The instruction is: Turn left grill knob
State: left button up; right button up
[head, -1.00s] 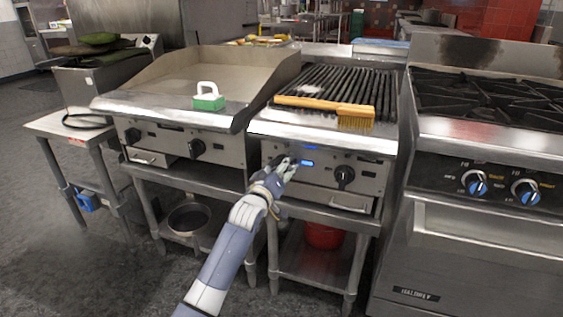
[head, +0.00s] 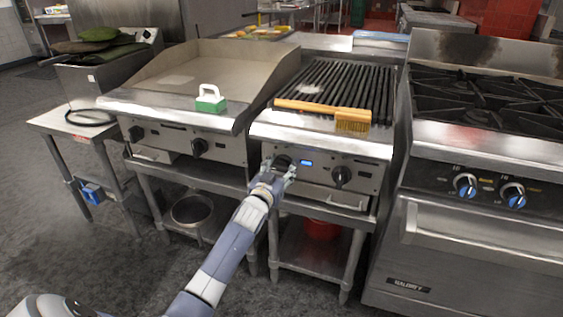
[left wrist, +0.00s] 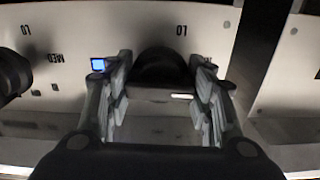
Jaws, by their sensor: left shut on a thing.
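The grill (head: 330,100) stands in the middle of the head view, with black grates and a steel front panel. Its left knob (head: 281,162) is black and partly hidden behind my left gripper (head: 279,172). In the left wrist view the same knob (left wrist: 162,70) sits between the two fingers of the left gripper (left wrist: 162,95), which is shut on it. A small blue light (head: 306,163) glows just right of the knob. The grill's right knob (head: 341,176) is black and free. My right gripper is out of view.
A wooden-handled brush (head: 325,109) lies across the grill front. A griddle (head: 185,85) with a green-and-white scrubber (head: 210,99) stands to the left. A stove (head: 490,130) with blue-ringed knobs is at right.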

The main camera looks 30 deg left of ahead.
pick_arm(q)
jog(key=m+p, duration=0.2)
jog(key=m, duration=0.3)
jog(key=shift+m, duration=2.1)
jog(key=m, duration=0.2)
jog(key=shift+m+p, duration=0.3)
jog(key=m, duration=0.4)
jog(key=shift+m, duration=0.8)
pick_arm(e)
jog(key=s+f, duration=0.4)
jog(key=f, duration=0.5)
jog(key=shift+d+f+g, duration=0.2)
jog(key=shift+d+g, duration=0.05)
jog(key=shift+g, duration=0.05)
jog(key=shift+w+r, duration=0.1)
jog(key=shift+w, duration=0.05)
